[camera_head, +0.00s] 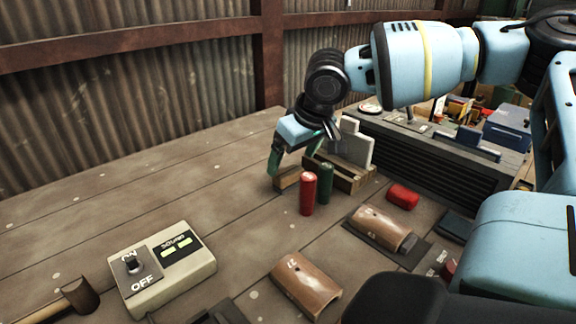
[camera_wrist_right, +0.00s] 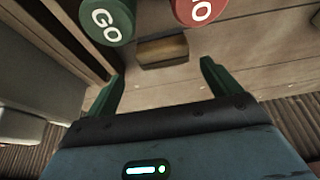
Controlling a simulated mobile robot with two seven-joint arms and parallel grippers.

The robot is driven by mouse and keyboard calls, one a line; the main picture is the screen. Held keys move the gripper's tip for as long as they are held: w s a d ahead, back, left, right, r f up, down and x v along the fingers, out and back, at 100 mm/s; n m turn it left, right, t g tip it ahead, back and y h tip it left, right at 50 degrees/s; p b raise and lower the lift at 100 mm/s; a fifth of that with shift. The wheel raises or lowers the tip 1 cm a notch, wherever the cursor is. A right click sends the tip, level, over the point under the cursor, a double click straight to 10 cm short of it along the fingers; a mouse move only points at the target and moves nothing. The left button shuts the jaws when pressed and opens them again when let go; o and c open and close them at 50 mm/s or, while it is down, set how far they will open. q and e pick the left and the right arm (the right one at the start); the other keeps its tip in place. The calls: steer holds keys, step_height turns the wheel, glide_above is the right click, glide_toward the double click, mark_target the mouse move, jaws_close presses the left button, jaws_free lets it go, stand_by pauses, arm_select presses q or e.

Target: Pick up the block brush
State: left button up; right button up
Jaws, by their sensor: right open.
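A small brown wooden block, which looks like the block brush (camera_head: 288,180), lies on the wooden table behind the red cylinder. It also shows in the right wrist view (camera_wrist_right: 162,50), beyond the fingertips and roughly centred between them. Its bristles cannot be made out clearly. My right gripper (camera_head: 293,160) reaches down over it from behind, with its green fingers spread and nothing between them. In the wrist view the open fingers (camera_wrist_right: 162,70) are apart from the block. My left gripper is not in view.
A red cylinder (camera_head: 307,194) and a green cylinder (camera_head: 326,184) stand close beside the block. A wooden rack (camera_head: 345,178) with grey blocks is to the right. A switch box (camera_head: 163,270) stands front left. The table's left side is largely clear.

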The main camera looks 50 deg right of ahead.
mark_target(288, 170)
steer(key=x, duration=0.3)
steer(key=b+x, duration=0.1)
steer(key=x, duration=0.1)
steer(key=shift+s+a+f, duration=0.1)
steer(key=shift+s+a, duration=0.1)
steer(key=shift+a, duration=0.15)
steer(key=c, duration=1.1)
step_height(288, 170, up, 10)
steer(key=shift+r+p, duration=0.1)
steer(key=shift+p, duration=0.65)
steer(key=o, duration=0.4)
steer(key=shift+c, duration=1.3)
